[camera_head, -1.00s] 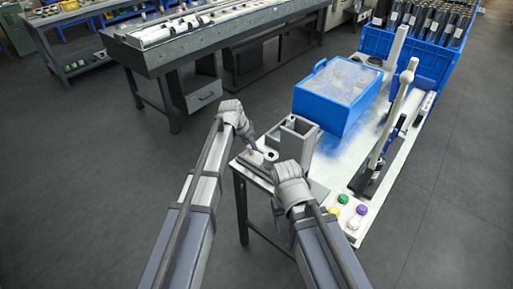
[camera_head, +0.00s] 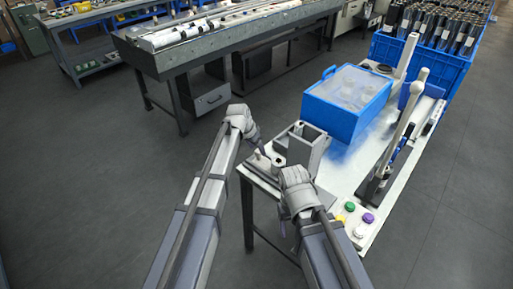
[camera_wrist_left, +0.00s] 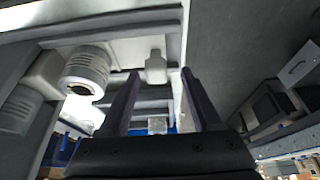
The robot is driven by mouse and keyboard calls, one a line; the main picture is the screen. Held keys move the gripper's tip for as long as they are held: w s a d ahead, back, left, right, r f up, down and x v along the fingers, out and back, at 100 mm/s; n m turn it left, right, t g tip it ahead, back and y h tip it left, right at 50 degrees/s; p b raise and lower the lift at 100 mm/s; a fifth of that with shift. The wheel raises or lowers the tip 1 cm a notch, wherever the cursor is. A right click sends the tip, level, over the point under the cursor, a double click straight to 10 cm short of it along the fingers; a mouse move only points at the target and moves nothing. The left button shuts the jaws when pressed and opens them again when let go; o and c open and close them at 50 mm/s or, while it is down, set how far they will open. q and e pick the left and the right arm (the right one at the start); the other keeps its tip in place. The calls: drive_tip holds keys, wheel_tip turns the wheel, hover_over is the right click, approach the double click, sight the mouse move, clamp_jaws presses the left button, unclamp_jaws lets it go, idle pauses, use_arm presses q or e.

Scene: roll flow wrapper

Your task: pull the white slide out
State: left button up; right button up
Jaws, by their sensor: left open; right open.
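A small white piece with a rounded knob, probably the white slide (camera_wrist_left: 155,68), shows in the left wrist view at the edge of a grey fixture. In the head view it looks like the small pale piece (camera_head: 258,161) at the left corner of the table. My left gripper (camera_head: 262,147) is just above and beside that corner. In the left wrist view its open fingers (camera_wrist_left: 160,73) frame the white piece without visible contact. My right gripper (camera_head: 283,226) is open at the table's near edge; its fingers are hardly visible.
A grey upright holder (camera_head: 305,148) and a round pale roller (camera_head: 279,160) stand beside the white piece. A blue lidded box (camera_head: 345,118) is behind them. Coloured buttons (camera_head: 359,220) lie at the near right. A long grey workbench (camera_head: 170,65) stands apart across open floor.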

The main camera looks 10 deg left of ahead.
use_arm(q)
drive_tip(key=p+v, duration=0.6)
drive_tip(key=v, duration=0.1)
drive_tip(key=shift+w, duration=0.1)
drive_tip(key=shift+r, duration=0.1)
drive_tip(key=s+d+n+g+y+p, duration=0.1)
drive_tip(key=s+d+g+y, duration=0.1)
drive_tip(key=s, duration=1.3)
drive_tip(key=s+d+n+g+y+p, duration=0.1)
drive_tip(key=s+d+n+g+y, duration=0.1)
drive_tip(key=s, duration=1.3)
drive_tip(key=shift+d+r, duration=0.2)
drive_tip(key=shift+r, duration=0.15)
